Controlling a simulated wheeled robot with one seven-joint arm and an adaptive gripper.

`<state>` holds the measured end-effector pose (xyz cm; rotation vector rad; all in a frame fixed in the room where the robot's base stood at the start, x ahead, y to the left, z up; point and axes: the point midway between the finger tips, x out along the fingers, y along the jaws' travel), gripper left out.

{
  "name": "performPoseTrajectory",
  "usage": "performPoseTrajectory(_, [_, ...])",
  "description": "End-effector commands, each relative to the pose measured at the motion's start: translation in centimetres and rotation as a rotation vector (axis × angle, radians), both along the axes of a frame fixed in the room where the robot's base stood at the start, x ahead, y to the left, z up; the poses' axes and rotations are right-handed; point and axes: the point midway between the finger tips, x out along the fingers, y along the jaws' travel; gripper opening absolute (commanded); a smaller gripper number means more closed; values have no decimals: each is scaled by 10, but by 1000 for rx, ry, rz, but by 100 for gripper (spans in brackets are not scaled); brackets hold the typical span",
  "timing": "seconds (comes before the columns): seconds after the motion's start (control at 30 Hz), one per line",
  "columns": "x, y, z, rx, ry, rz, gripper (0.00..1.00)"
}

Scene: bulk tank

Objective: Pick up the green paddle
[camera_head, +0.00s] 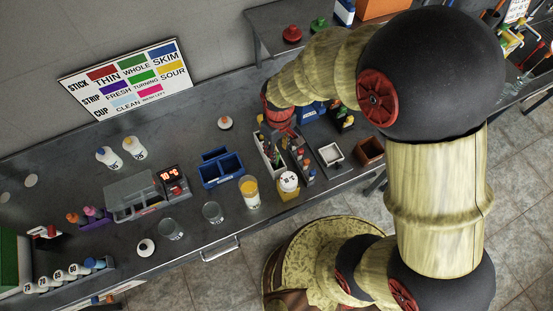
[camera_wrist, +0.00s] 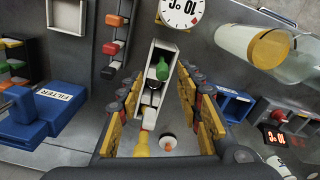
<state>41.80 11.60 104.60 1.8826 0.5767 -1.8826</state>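A green piece (camera_wrist: 162,70), which looks like the paddle, stands in a narrow white holder (camera_wrist: 147,88) in the wrist view, with black and yellow pieces nearer the camera. I see mainly its top; its lower part is hidden. My gripper (camera_wrist: 160,97) is open, with one yellow-padded finger on each side of the holder's near end. Nothing is clearly held between the fingers. In the head view my gripper (camera_head: 278,128) is over the white holder (camera_head: 266,156), and I cannot make out the green piece there.
A rack of coloured pieces (camera_wrist: 117,46) stands left of the holder, with a blue box (camera_wrist: 45,115) farther left. Clear counter (camera_head: 95,185) lies farther left in the head view.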

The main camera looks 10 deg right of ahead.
Motion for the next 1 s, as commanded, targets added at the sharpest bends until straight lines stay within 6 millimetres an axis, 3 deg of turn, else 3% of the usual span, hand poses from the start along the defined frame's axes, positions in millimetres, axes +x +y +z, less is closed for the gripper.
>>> performPoseTrajectory(0.1, [-2,4,-20,-1,5,2,36])
performPoseTrajectory(0.3, [0,4,-41,-1,2,0,36])
performPoseTrajectory(0.57, [0,4,-43,0,0,0,36])
performPoseTrajectory(1.0, [0,4,-43,-1,1,-1,11])
